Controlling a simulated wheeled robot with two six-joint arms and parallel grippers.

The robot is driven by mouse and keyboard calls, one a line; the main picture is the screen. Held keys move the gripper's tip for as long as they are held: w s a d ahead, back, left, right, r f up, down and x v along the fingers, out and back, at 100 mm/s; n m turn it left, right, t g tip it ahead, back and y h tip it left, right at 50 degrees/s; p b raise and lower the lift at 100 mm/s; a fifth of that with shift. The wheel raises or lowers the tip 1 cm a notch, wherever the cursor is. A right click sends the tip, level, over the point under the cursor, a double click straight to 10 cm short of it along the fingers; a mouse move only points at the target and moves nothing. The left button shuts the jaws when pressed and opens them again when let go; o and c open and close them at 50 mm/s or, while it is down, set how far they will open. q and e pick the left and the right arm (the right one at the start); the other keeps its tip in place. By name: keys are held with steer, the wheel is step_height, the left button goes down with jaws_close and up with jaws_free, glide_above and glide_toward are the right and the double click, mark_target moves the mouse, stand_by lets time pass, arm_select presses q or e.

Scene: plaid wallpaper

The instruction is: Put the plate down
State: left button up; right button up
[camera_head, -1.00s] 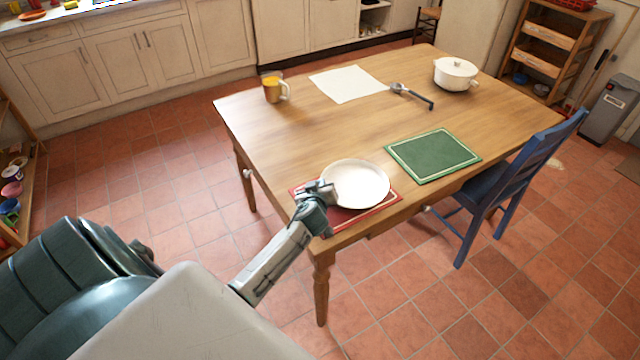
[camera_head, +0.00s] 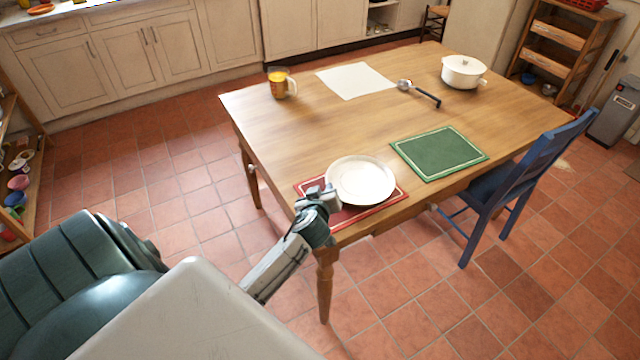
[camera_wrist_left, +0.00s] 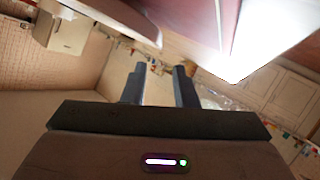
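The white plate (camera_head: 361,181) lies flat over the red mat (camera_head: 351,218) at the near left edge of the wooden table, covering much of it. My left gripper (camera_head: 329,196) is at the plate's near-left rim. In the wrist view its two dark fingers (camera_wrist_left: 162,84) stand apart with an empty gap between them. The white plate (camera_wrist_left: 262,38) shows beyond them at the upper right, outside the gap. My right gripper is not in view.
A green mat (camera_head: 439,153) lies right of the plate. A mug (camera_head: 281,83), white sheet (camera_head: 354,81), dark-handled ladle (camera_head: 420,93) and white pot (camera_head: 463,72) are farther back. A blue chair (camera_head: 525,172) stands at the right side. The table's middle is clear.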

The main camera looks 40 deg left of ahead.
arm_select(q)
steer(key=v, duration=0.5)
steer(key=shift+s+d+r+b, duration=0.1)
steer(key=shift+s+d+b, duration=0.15)
steer(key=shift+b, duration=0.15)
stand_by(0.9)
